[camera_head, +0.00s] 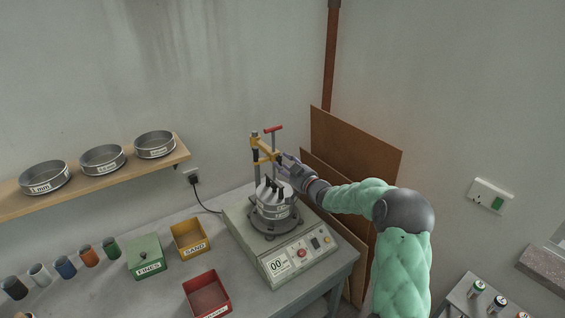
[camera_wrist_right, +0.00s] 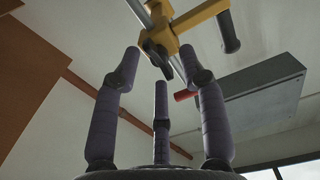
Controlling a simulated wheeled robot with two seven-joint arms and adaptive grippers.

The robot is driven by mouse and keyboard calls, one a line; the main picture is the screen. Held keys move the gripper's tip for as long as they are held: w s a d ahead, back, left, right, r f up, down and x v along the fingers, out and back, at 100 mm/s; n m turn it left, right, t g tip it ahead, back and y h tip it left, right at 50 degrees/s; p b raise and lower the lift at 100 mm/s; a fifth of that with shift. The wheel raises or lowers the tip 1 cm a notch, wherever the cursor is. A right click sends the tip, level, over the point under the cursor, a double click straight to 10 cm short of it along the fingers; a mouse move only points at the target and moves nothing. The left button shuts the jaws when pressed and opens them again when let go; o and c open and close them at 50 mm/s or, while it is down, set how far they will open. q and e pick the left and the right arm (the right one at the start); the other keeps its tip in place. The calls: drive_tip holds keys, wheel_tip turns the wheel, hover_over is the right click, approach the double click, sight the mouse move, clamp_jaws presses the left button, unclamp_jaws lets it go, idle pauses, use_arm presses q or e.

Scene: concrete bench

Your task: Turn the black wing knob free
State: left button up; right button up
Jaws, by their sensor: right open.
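The black wing knob (camera_wrist_right: 157,56) shows in the wrist view on the yellow clamp arm (camera_wrist_right: 199,17), beside the steel rod (camera_wrist_right: 139,10). My right gripper (camera_head: 283,160) is beside the clamp arm (camera_head: 266,150) in the head view, reaching in from the right. In the wrist view its three purple-grey fingers (camera_wrist_right: 160,68) are spread open, with the knob appearing between their tips. I cannot tell whether any finger touches it. In the head view the fingers hide the knob. My left gripper is out of view.
The clamp stands over a sieve stack (camera_head: 274,207) on the shaker base (camera_head: 281,260). A red-handled rod (camera_head: 273,130) rises there. Brown boards (camera_head: 365,150) lean behind my right arm.

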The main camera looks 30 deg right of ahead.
drive_tip(key=shift+w, duration=0.75)
